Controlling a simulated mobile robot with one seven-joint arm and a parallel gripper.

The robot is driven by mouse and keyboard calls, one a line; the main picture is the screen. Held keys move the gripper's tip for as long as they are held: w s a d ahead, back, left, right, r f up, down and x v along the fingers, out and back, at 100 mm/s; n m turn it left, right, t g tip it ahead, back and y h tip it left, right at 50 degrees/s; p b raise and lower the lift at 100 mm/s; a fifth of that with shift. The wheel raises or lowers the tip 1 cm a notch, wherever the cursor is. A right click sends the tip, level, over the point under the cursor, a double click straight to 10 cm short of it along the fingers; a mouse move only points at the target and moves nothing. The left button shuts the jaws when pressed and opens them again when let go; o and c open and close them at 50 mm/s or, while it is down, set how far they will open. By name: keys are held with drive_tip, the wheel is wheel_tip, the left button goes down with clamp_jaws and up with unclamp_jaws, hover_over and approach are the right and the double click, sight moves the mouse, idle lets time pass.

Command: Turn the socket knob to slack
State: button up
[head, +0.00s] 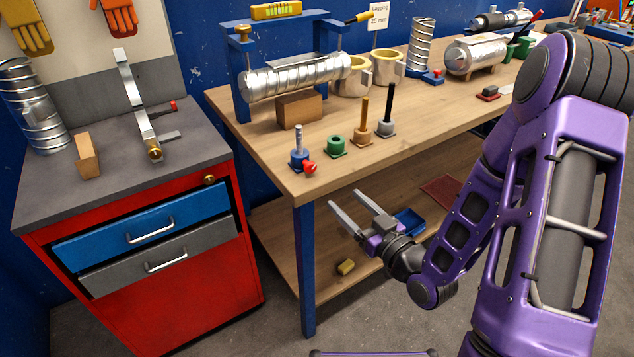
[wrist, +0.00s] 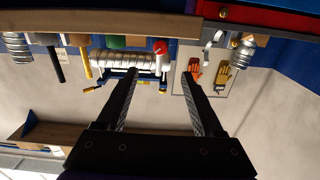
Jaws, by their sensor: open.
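A blue socket (head: 299,160) stands at the front left corner of the wooden bench. A grey pin (head: 299,139) stands upright in it. A red knob (head: 310,167) sticks out from its right side. In the wrist view, which is upside down, the red knob (wrist: 160,46) shows at the bench edge, between the fingertips. Its exact turn is too small to read. My gripper (head: 346,200) is open and empty, with its fingers apart. It is below the bench top's front edge, right of the knob in the head view, touching nothing. Its fingers (wrist: 163,75) also show in the wrist view.
A green ring (head: 336,145), a block with an orange rod (head: 363,120) and one with a black rod (head: 388,110) stand right of the socket. A blue frame with a spiral duct (head: 295,77) is behind. The bench edge and lower shelf (head: 270,235) are near my gripper.

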sight(312, 168)
drive_tip(key=x, duration=1.3)
drive_tip(key=shift+b, duration=0.3)
drive_tip(key=shift+s, duration=0.1)
drive_tip(key=shift+c, duration=0.3)
clamp_jaws()
